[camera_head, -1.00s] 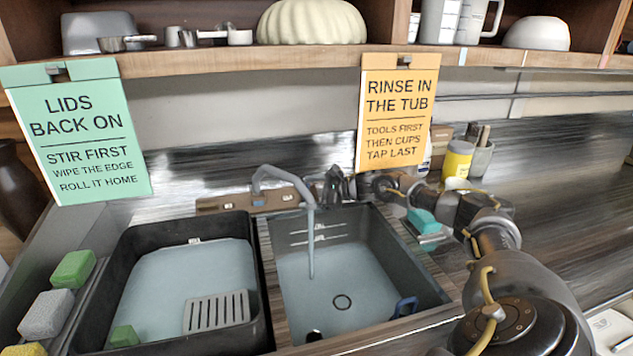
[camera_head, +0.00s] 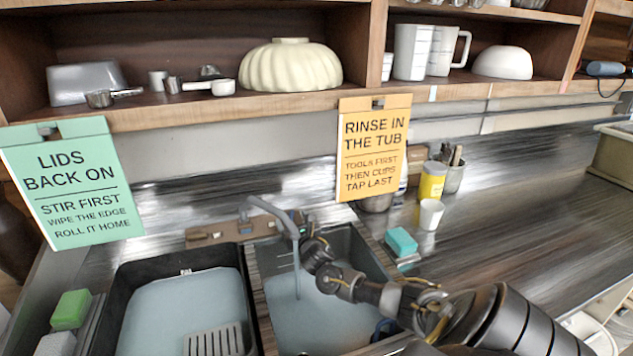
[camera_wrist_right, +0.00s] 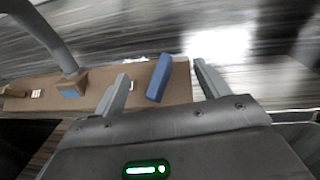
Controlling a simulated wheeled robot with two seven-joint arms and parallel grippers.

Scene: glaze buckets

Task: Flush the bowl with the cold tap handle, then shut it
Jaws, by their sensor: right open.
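The cold tap handle is a blue lever (camera_wrist_right: 159,79) on the brown tap ledge in the right wrist view. It leans between the two fingers of my right gripper (camera_wrist_right: 161,69), which is open, with gaps visible on both sides. In the head view my right gripper (camera_head: 306,222) is just right of the grey spout (camera_head: 270,208), and the handle is hidden there. A thin water stream (camera_head: 297,275) falls from the spout into the right bowl (camera_head: 362,262), which holds pale water. My left gripper is not in view.
The left basin (camera_head: 122,300) holds pale water and a slotted grey piece (camera_head: 215,342). A teal sponge (camera_head: 401,241), white cup (camera_head: 430,213) and yellow jar (camera_head: 432,181) stand right of the bowl. A shelf (camera_head: 220,107) runs above, with hanging signs. The right counter is mostly clear.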

